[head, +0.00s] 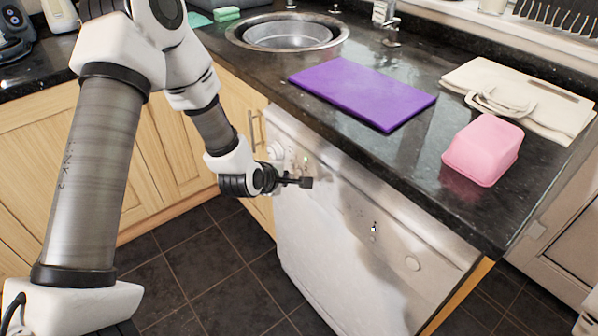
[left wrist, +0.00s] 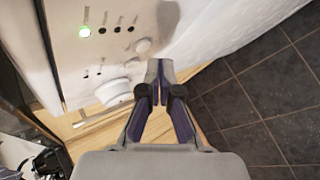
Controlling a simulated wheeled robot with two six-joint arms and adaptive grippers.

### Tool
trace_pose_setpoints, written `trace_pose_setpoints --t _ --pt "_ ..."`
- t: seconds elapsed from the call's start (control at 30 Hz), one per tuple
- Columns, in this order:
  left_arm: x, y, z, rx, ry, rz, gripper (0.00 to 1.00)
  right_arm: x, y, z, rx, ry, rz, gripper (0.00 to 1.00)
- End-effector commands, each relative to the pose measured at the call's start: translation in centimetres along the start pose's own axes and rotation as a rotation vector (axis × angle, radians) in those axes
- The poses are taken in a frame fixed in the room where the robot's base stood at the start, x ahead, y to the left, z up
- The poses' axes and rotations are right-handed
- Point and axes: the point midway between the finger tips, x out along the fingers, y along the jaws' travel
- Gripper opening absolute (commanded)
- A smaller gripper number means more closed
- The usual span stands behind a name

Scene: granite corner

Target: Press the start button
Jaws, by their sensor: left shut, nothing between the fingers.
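The white dishwasher (head: 345,240) stands under the counter, its control panel along the top of its front. A lit green light (head: 306,160) shows on the panel; it also shows in the left wrist view (left wrist: 85,31). That view shows small dark marks, a large white knob (left wrist: 115,92) and a small round button (left wrist: 143,46). I cannot tell for certain which control is the start button. My left gripper (head: 306,182) is shut and empty in front of the panel. Its fingertips (left wrist: 160,70) are near the round button; I cannot tell whether they touch the panel.
The dark counter (head: 345,136) above holds a purple board (head: 362,92), a pink container (head: 483,150) and a folded cream bag (head: 530,95). A round sink (head: 287,34) is at the back. Dark floor tiles (head: 215,255) lie clear in front of the dishwasher.

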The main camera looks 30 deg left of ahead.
Motion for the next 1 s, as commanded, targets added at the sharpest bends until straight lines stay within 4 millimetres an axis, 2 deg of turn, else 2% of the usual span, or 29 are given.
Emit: trace_pose_setpoints --t 0.47,1.0 --pt "-3.2 -2.2 -2.3 -0.004 0.0 -0.001 0.0 -1.6 0.0 0.0 0.0 0.0 0.0 0.0" --pt "-3.4 -2.4 -2.4 -0.001 0.0 0.0 0.0 -1.5 0.0 0.0 0.0 0.0 0.0 0.0"
